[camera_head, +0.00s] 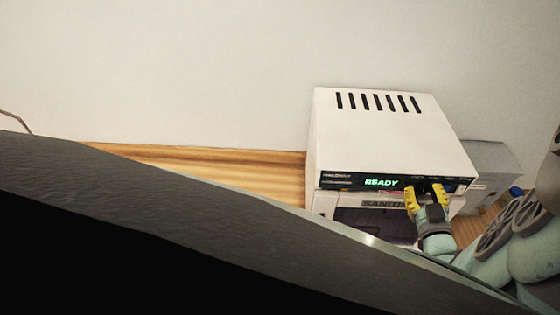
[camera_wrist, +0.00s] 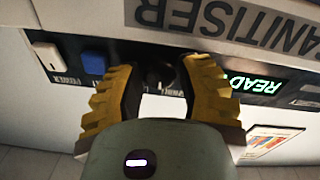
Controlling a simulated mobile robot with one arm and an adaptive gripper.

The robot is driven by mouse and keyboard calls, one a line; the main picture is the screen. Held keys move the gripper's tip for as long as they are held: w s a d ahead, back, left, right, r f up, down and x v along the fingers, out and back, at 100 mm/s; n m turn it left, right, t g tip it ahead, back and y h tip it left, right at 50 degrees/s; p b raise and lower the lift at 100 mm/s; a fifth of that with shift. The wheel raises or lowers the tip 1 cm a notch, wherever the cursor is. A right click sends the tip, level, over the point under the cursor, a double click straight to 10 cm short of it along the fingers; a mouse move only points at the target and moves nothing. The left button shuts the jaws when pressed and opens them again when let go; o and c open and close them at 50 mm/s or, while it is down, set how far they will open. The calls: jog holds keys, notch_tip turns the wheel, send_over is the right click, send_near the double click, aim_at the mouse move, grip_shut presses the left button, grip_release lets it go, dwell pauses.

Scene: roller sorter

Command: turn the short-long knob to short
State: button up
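The sanitiser machine (camera_head: 375,135) is a white box with a dark control strip on its front and a lit green READY display (camera_head: 381,183). In the wrist view, which shows the panel upside down, a dark round knob (camera_wrist: 158,76) sits on the strip between my fingertips. Its pointer and most of its label are hidden or too dark to read. My gripper (camera_head: 427,191) is at the right part of the strip. Its yellow-padded fingers stand apart on either side of the knob in the wrist view (camera_wrist: 160,78). I cannot tell whether they touch it.
A blue button (camera_wrist: 95,62) and a white power switch (camera_wrist: 47,56) lie beside the knob in the wrist view. The display also shows there (camera_wrist: 253,83). A grey box (camera_head: 490,165) stands right of the machine. A dark slanted surface (camera_head: 150,200) fills the lower left.

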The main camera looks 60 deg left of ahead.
jog(key=shift+o, duration=0.7)
jog(key=shift+s+d, duration=0.1)
jog(key=v, duration=1.2)
